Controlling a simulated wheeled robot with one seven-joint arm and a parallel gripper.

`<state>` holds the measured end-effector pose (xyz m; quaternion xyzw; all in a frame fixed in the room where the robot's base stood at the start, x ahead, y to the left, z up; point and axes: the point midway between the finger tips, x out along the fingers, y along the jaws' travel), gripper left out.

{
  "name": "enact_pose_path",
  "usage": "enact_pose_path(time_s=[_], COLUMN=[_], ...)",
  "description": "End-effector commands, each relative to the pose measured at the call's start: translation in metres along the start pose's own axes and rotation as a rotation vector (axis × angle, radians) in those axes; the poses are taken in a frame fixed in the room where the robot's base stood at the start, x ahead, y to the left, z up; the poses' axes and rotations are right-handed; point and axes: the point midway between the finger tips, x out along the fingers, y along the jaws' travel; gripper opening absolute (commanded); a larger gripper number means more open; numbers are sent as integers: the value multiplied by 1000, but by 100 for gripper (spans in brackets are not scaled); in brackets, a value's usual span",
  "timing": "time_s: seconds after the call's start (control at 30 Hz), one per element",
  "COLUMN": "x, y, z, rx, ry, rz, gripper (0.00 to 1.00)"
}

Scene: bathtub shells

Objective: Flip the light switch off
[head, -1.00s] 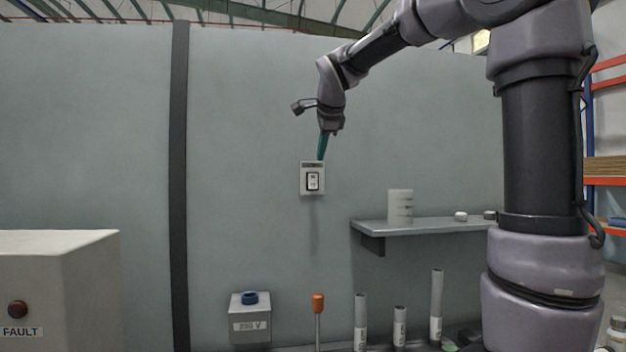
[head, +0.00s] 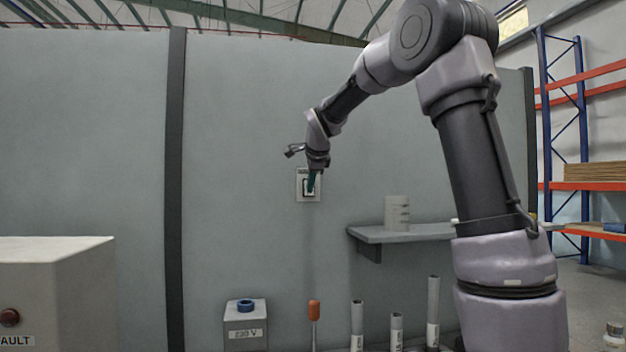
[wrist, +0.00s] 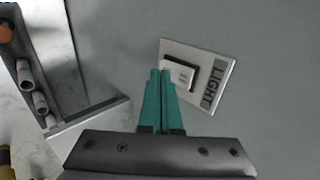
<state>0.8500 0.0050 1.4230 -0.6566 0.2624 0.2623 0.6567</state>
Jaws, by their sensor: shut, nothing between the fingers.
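The light switch (head: 301,186) is a pale plate with a dark-framed rocker on the grey wall. In the wrist view its plate (wrist: 217,74) carries the word LIGHT, and the rocker (wrist: 181,76) sits in a black frame. My gripper (head: 311,189) is shut and empty, with its teal fingers pointing down in front of the switch. In the wrist view the fingertips (wrist: 160,73) overlap the near edge of the rocker. I cannot tell whether they touch it. The fingers hide part of the rocker in the head view.
Below stand a 230 V box (head: 245,329), an orange-handled tool (head: 313,310) and several grey tubes. A beige cabinet (head: 75,290) stands at left. The wall around the switch is clear.

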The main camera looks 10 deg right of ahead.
Motion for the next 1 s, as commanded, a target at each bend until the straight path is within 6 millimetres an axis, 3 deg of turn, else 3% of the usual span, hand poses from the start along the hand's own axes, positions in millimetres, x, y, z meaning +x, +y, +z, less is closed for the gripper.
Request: enact_pose_path(time_s=[0.57,1.0], x=[14,10], y=[-7,-12], z=[0,0], rx=[-1,-1], ry=[1,0], rz=[2,-3], gripper=[0,0])
